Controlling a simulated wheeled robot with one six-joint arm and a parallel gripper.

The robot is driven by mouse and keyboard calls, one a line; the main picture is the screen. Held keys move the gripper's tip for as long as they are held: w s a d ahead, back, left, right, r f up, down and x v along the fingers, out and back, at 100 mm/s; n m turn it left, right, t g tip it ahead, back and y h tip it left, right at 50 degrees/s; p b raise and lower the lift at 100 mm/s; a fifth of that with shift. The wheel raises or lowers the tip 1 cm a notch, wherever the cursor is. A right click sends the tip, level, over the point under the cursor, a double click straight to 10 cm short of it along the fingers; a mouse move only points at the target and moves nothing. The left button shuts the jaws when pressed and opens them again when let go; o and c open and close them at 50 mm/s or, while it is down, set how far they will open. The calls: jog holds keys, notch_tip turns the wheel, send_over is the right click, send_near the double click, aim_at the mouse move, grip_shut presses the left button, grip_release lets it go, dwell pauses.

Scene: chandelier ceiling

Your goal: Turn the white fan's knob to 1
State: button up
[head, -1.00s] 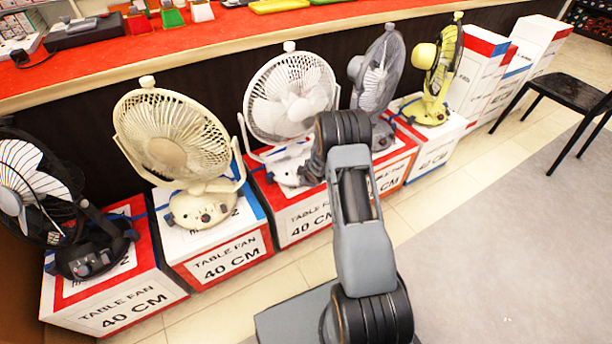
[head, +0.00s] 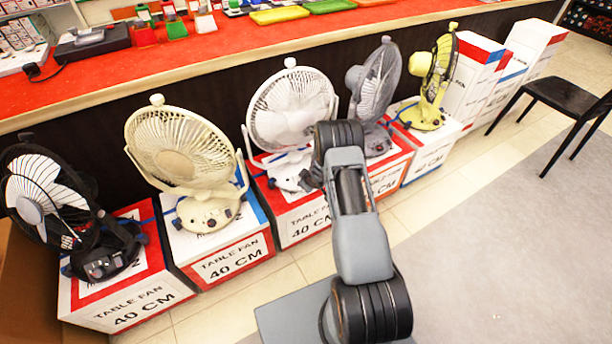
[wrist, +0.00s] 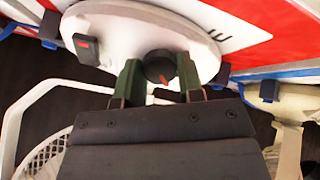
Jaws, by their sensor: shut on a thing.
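The white fan (head: 292,108) stands on a red and white box in the middle of the row in the head view. My arm covers part of its base. In the wrist view its white base (wrist: 115,38) carries a round black knob (wrist: 158,67) with a red pointer mark. My gripper (wrist: 160,75) has its two green fingers on either side of the knob and is shut on it. The red mark is at the knob's lower edge, pointing downward in the picture. In the head view the fingertips and the knob are hidden behind my arm.
A cream fan (head: 180,148) and a black fan (head: 45,195) stand on boxes to the left. A grey fan (head: 378,85) and a yellow fan (head: 438,75) stand to the right. A red counter (head: 230,45) runs behind. Open floor and a black chair (head: 565,95) are at the right.

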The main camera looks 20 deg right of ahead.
jog(key=shift+m+p, duration=1.7)
jog(key=shift+m, duration=0.2)
jog(key=o, duration=0.9)
jog(key=p+v, duration=0.1)
jog(key=v, duration=0.3)
jog(key=p+v, duration=0.1)
jog(key=v, duration=0.4)
jog(key=p+v, duration=0.1)
jog(key=v, duration=0.3)
jog(key=shift+s+d+r, duration=0.15)
jog(key=shift+d+r, duration=0.2)
jog(key=shift+r, duration=0.05)
